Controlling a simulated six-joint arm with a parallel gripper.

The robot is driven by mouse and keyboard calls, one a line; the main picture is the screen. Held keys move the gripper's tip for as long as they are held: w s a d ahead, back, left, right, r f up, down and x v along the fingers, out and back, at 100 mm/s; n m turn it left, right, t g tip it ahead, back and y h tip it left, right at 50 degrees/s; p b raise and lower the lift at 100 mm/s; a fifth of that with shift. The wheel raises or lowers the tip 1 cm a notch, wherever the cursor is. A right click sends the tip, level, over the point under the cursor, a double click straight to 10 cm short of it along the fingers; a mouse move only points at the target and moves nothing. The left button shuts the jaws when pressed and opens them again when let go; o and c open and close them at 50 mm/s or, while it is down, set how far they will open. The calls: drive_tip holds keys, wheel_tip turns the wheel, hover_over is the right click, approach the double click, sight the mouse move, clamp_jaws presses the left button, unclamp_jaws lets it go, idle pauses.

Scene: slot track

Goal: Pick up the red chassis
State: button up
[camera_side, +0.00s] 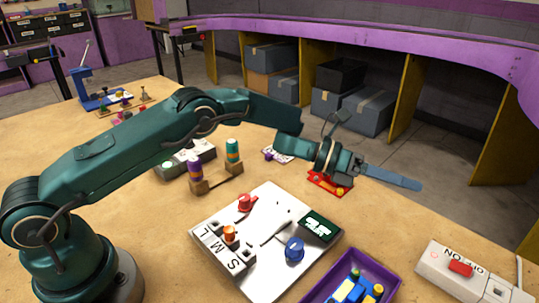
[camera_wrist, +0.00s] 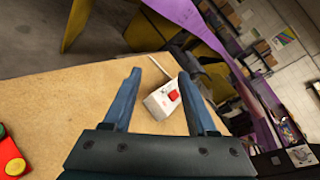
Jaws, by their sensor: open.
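A flat red piece with yellow round parts (camera_side: 322,182), which looks like the red chassis, lies on the table behind the white board, partly hidden under my wrist. It also shows cut off at the left edge of the wrist view (camera_wrist: 12,160), with a green and a yellow round part. My gripper (camera_side: 405,181) is above the table, pointing right, past the red piece and apart from it. In the wrist view my gripper (camera_wrist: 160,78) is open, with nothing between its fingers.
A white board (camera_side: 265,275) with slots carries red, orange and blue pieces. A purple tray (camera_side: 390,275) of blocks is in front. A white switch box (camera_side: 470,275) with a red switch is at right. A wooden stand (camera_side: 215,184) holds purple and teal cylinders.

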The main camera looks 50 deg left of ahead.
drive_tip(key=w+a+r+n+t+y, duration=0.3)
drive_tip(key=w+a+n+t+y, duration=0.3)
drive_tip(key=n, duration=0.7)
drive_tip(key=n+g+y, duration=0.7)
drive_tip(key=n+y, duration=0.1)
drive_tip(key=n, duration=2)
hover_over(330, 184)
drive_tip(key=s, duration=0.2)
wheel_tip(330, 184, down, 7)
drive_tip(key=shift+s+a, duration=0.1)
drive_tip(key=shift+s, duration=0.05)
drive_tip(key=shift+s+f, duration=0.15)
drive_tip(key=shift+f, duration=0.25)
drive_tip(key=shift+x, duration=2.25)
drive_tip(key=shift+c, duration=0.3)
drive_tip(key=shift+r, duration=0.1)
clamp_jaws()
